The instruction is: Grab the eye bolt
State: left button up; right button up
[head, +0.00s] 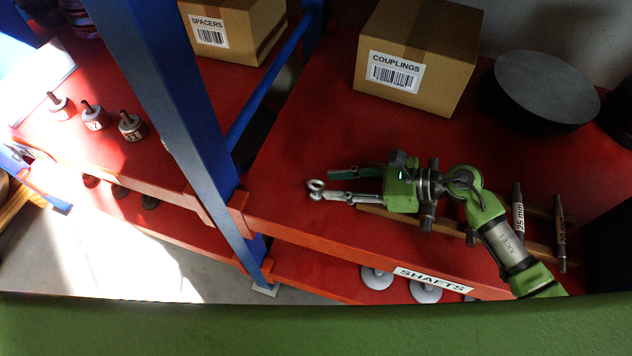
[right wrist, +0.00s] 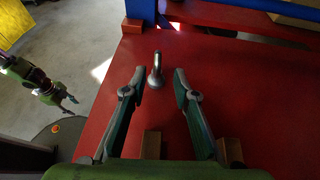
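A small grey metal eye bolt (head: 315,188) is on the red shelf, left of my right gripper (head: 332,184). My right gripper (right wrist: 158,76) is open, with a gap visible on each side of the bolt. My left gripper (right wrist: 66,104) shows small and dark at the left of the right wrist view, over the floor and away from the shelf. Its opening is too small to judge.
A COUPLINGS box (head: 418,50) and a dark round disc (head: 546,88) stand behind. Shafts (head: 560,235) rest on wooden rails at the right. A blue post (head: 172,100) rises left of the bolt. Several weights (head: 132,126) stand on the left shelf.

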aim_at(316, 192)
jog(key=shift+a+p, duration=0.55)
jog(key=shift+a, duration=0.1)
jog(key=p+x, duration=0.1)
jog(key=x, duration=0.2)
jog(key=shift+a, duration=0.15)
jog(key=shift+a+f, duration=0.3)
jog(key=shift+a, duration=0.05)
jog(key=shift+d, duration=0.1)
grip_shut()
